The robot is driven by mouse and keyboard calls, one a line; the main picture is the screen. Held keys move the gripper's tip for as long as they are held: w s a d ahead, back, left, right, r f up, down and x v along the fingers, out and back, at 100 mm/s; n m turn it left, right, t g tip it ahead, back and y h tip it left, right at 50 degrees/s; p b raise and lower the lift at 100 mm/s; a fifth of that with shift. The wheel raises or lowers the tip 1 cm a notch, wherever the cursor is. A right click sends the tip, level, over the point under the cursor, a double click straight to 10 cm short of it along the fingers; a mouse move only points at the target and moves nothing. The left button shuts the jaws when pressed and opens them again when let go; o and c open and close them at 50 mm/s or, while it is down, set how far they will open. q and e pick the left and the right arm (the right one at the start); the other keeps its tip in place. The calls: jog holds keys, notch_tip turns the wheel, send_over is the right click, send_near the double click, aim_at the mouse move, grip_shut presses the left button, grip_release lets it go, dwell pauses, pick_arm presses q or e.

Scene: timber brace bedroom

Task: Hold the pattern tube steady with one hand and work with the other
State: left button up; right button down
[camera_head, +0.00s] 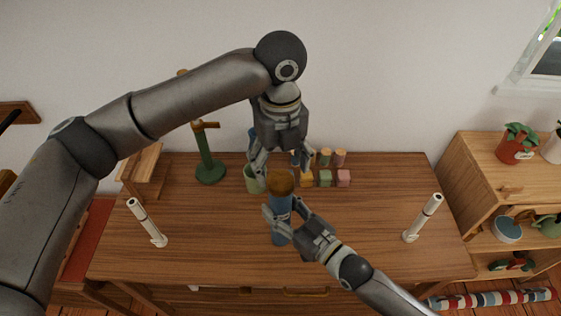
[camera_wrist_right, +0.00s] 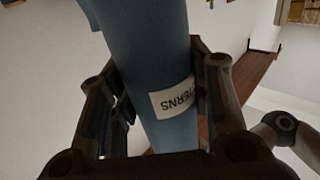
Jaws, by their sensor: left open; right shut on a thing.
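The blue pattern tube (camera_head: 281,231) stands upright near the middle of the wooden table, with a brown cap (camera_head: 281,183) on top. In the right wrist view the tube (camera_wrist_right: 148,62) runs between my fingers, and part of its white label (camera_wrist_right: 174,99) shows. My right gripper (camera_head: 282,209) is shut on the tube's body from the lower right. My left gripper (camera_head: 282,164) is open and points down, above and just behind the cap. Its fingers look apart from the cap, though the exact gap is hard to tell.
Behind the tube are a pale green cup (camera_head: 254,180) and several small coloured blocks (camera_head: 325,178). A green stand (camera_head: 209,165) is at the back left. White upright pieces stand at left (camera_head: 148,224) and right (camera_head: 422,219). The table (camera_head: 370,225) is clear between tube and right piece.

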aim_at(280, 179)
pick_arm(q)
jog(key=n, duration=0.3)
jog(key=r+n, duration=0.1)
jog(key=n, duration=0.1)
jog(key=shift+n, duration=0.4)
jog(key=n, duration=0.5)
jog(key=shift+r, duration=0.4)
jog(key=n, duration=0.3)
jog(key=r+n, duration=0.1)
jog(key=n, duration=0.2)
jog(key=shift+n, duration=0.4)
jog(key=n, duration=0.5)
jog(key=shift+r, duration=0.35)
jog(key=shift+f, duration=0.1)
jog(key=shift+f, duration=3.95)
jog(key=shift+c, duration=0.2)
jog(key=c, duration=1)
